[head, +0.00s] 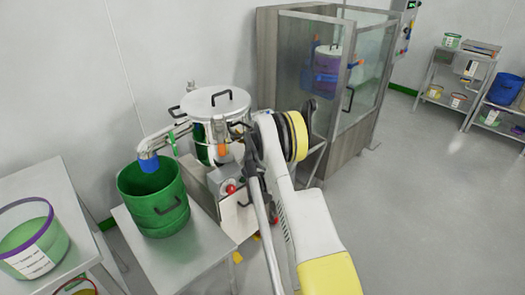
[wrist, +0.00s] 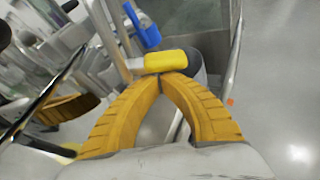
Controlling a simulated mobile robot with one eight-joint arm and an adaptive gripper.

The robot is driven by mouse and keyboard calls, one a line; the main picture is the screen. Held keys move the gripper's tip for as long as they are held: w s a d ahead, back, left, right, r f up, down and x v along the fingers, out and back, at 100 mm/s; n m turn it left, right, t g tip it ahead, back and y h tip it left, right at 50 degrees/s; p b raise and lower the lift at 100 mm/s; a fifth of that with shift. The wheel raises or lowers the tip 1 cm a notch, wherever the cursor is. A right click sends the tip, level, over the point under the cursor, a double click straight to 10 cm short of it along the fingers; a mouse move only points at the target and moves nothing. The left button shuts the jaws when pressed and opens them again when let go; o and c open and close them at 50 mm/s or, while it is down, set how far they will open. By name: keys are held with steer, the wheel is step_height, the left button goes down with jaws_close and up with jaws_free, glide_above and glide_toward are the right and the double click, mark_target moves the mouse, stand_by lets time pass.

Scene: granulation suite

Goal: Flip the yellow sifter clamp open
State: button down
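The sifter with its round steel lid (head: 216,101) stands left of centre in the head view, with my arm in front of its right side. In the wrist view a smooth yellow clamp piece (wrist: 166,61) lies just beyond my fingertips. My gripper (wrist: 165,77) has its two ribbed orange-yellow fingers brought together at the tips. The tips are at the near edge of the yellow piece; I cannot tell whether they touch it. Nothing shows between the fingers. A blue handle (wrist: 146,30) is beyond the yellow piece. The clamp and my fingertips cannot be made out in the head view.
A green drum (head: 154,196) stands on a steel table (head: 188,264) under a blue-ended spout (head: 149,164). A purple-rimmed tub (head: 33,240) is at far left. A glass-sided cabinet (head: 277,65) stands behind my arm. Open floor (head: 425,200) lies to the right.

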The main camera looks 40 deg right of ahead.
steer(key=r+n, duration=0.1)
steer(key=r+n+g+h, duration=0.1)
steer(key=n, duration=0.1)
steer(key=s+r+n+g, duration=0.1)
steer(key=shift+d+r+h, duration=0.15)
steer(key=shift+d+h, duration=0.15)
steer(key=shift+d, duration=0.1)
steer(key=shift+r, duration=0.1)
steer(key=shift+a, duration=0.15)
stand_by(0.6)
